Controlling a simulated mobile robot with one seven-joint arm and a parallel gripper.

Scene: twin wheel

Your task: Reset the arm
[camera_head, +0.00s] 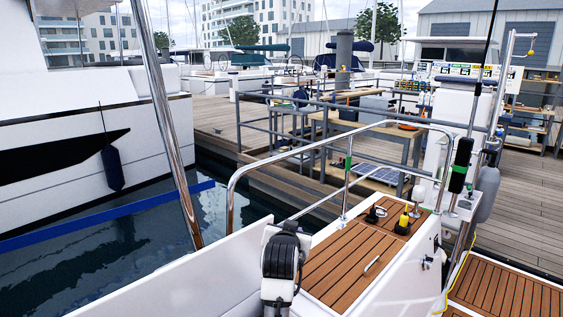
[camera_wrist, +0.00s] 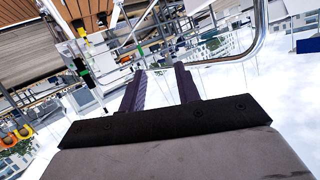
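My gripper (camera_wrist: 160,69) shows in the wrist view with its two dark purple fingers apart and nothing between them. Sky and rails show beyond the fingertips. The wrist picture is turned over, with teak deck at the top and sky and buildings at the bottom. In the head view, my folded arm (camera_head: 282,262) stands upright at the lower middle, a black and white link in front of the boat's side. I cannot make out the gripper's fingers in the head view.
A steel rail (camera_head: 300,149) arches behind my arm. A teak deck (camera_head: 347,250) lies to its right, with a yellow-and-black fitting (camera_head: 403,222) on it. A slanted steel pole (camera_head: 168,125) stands at the left. A wooden workbench (camera_head: 375,133) stands on the dock beyond.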

